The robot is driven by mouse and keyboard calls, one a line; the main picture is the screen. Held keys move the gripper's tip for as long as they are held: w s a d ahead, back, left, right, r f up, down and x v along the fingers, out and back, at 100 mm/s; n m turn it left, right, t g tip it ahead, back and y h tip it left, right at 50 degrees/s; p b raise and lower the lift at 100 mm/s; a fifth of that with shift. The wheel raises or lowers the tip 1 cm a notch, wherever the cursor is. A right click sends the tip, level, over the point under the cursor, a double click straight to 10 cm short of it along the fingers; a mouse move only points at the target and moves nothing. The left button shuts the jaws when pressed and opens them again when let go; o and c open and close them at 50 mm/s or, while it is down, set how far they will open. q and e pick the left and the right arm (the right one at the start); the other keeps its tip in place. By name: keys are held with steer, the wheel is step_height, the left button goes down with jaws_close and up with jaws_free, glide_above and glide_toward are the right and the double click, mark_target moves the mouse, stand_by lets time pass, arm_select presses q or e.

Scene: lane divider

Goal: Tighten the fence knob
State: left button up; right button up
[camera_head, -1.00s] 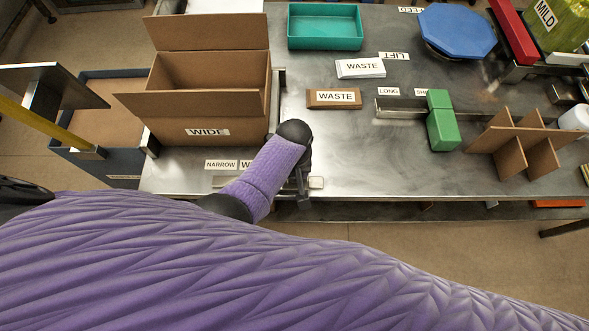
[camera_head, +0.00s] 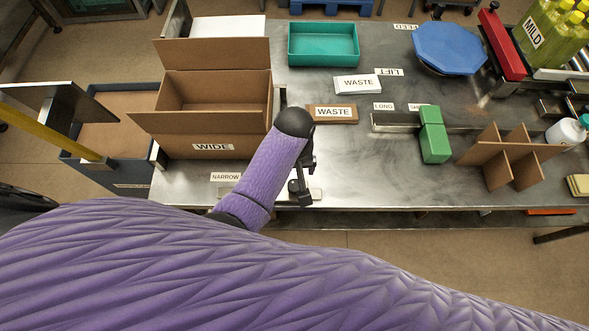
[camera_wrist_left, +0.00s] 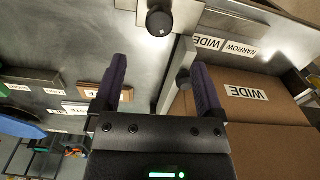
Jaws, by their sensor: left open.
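My left gripper (camera_head: 301,188) is at the table's front edge in the head view, partly hidden by my purple forearm. In the left wrist view the left gripper (camera_wrist_left: 160,78) has its two purple fingers wide apart with nothing held. A round black knob (camera_wrist_left: 159,22) sits on a metal plate beyond the fingertips. I cannot tell how tight either knob is. My right gripper is in neither view.
An open cardboard box labelled WIDE (camera_head: 212,147) stands left of my forearm, beside the fence. A NARROW label (camera_head: 226,177) lies in front of it. A brown WASTE block (camera_head: 332,113), green blocks (camera_head: 433,140) and a cardboard divider (camera_head: 510,155) are to the right. The front middle tabletop is clear.

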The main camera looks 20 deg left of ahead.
mark_target(295, 186)
arm_select(q)
steer(key=shift+w+b, duration=0.2)
steer(key=shift+b, duration=0.1)
steer(key=b, duration=0.2)
steer(key=f+b, duration=0.1)
steer(key=b, duration=0.2)
steer(key=shift+s+f+n, duration=0.1)
steer(key=shift+s+n, duration=0.15)
steer(key=shift+n, duration=0.15)
step_height(295, 186, down, 8)
steer(key=b, duration=0.3)
steer(key=shift+f+b, duration=0.2)
steer(key=shift+b, duration=0.1)
steer(key=shift+d+f, duration=0.1)
steer(key=shift+f, duration=0.2)
